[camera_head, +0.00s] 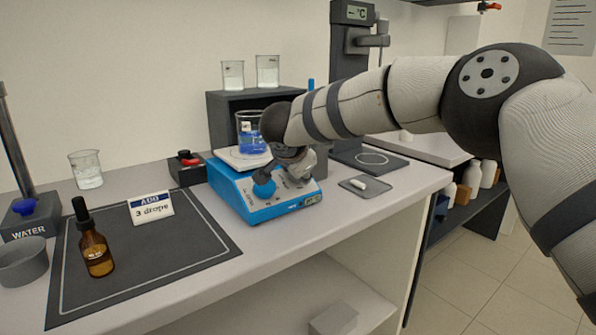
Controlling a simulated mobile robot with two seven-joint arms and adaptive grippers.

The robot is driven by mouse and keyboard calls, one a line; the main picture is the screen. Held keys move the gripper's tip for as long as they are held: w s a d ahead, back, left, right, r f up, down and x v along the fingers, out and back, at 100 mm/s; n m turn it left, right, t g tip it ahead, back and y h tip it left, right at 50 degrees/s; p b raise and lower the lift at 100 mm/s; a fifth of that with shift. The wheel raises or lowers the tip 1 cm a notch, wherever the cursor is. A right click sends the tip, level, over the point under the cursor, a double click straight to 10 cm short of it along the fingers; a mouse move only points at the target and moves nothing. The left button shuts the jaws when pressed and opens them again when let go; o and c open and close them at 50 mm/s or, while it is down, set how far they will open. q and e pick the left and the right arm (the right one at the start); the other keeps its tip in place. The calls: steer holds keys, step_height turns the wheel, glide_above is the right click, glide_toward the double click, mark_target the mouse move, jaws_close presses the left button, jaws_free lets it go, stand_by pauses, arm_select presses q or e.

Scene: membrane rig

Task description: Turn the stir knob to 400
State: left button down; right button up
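The blue stirrer (235,198) stands on the bench with a beaker of blue liquid (251,137) on its white top plate. The gripper hides part of the panel and any other knob there. The small display (312,198) at the panel's right is too small to read. My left gripper is out of view.
A dropper bottle (95,243) and an "ADD 3 drops" card (151,207) stand on the dark mat (170,256) at left. Two glass beakers sit on a dark shelf (222,118) behind the stirrer. A small tray (365,185) lies right of it, near the bench edge.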

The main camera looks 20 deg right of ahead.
steer(key=shift+f, duration=0.2)
stand_by(0.3)
steer(key=o, duration=1.2)
steer(key=shift+c, duration=0.2)
steer(key=shift+r, duration=0.1)
steer(key=shift+r, duration=0.1)
steer(key=v, duration=1.2)
